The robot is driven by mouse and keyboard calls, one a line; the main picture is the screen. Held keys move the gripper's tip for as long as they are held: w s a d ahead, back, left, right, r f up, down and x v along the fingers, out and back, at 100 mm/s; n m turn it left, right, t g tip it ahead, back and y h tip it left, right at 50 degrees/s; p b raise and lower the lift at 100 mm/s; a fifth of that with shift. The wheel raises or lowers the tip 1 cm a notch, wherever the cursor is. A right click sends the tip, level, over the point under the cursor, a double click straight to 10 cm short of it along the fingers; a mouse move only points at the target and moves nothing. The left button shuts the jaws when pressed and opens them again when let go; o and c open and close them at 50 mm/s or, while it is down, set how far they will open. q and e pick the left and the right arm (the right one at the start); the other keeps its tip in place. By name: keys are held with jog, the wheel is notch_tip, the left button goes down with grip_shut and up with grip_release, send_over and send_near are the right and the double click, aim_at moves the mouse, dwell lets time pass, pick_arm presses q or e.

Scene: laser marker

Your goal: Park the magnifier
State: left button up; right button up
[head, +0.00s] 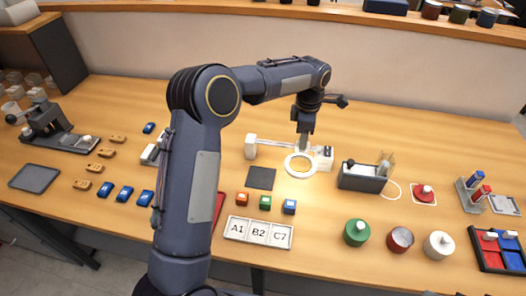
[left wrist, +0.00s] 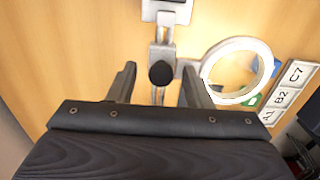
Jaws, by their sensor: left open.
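The magnifier has a pale ring head (head: 287,165) and a light arm running left to a white block (head: 250,147). Its ring lies over a brightly lit patch of the table, right of my fingers in the left wrist view (left wrist: 240,43). My left gripper (head: 303,146) points down beside the ring's far edge. In the left wrist view its two fingers (left wrist: 160,88) are apart, with a dark round knob (left wrist: 161,73) on the magnifier's arm showing between them. I cannot tell whether they touch it. My right gripper is out of view.
A dark square pad (head: 261,178) lies left of the ring. A dark device (head: 362,178) stands to the right, with several round pots (head: 400,240) in front.

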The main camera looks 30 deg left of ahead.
pick_arm(q)
jog(key=shift+s+a+f+g+p, duration=0.2)
jog(key=shift+f+g+p, duration=0.1)
jog(key=shift+p, duration=0.25)
notch_tip(320, 180, up, 6)
jog(key=p, duration=0.4)
jog(key=shift+w+d+r, duration=0.15)
jog(key=s+a+r+m+t+h, duration=0.1)
jog(key=s+a+r+m, duration=0.3)
jog(key=s, duration=0.4)
jog(key=s+a+r+m+t+h, duration=0.1)
jog(key=s+a+r+m, duration=0.1)
jog(key=s+r+m, duration=0.35)
jog(key=s+d+f+m+t+h, duration=0.1)
jog(key=s+m, duration=0.4)
jog(key=s, duration=0.6)
jog(key=s+f+m+t, duration=0.2)
jog(key=s+m, duration=0.3)
jog(key=s, duration=0.5)
jog(key=shift+s+d+t+h, duration=0.35)
jog(key=shift+s+t+h, duration=0.05)
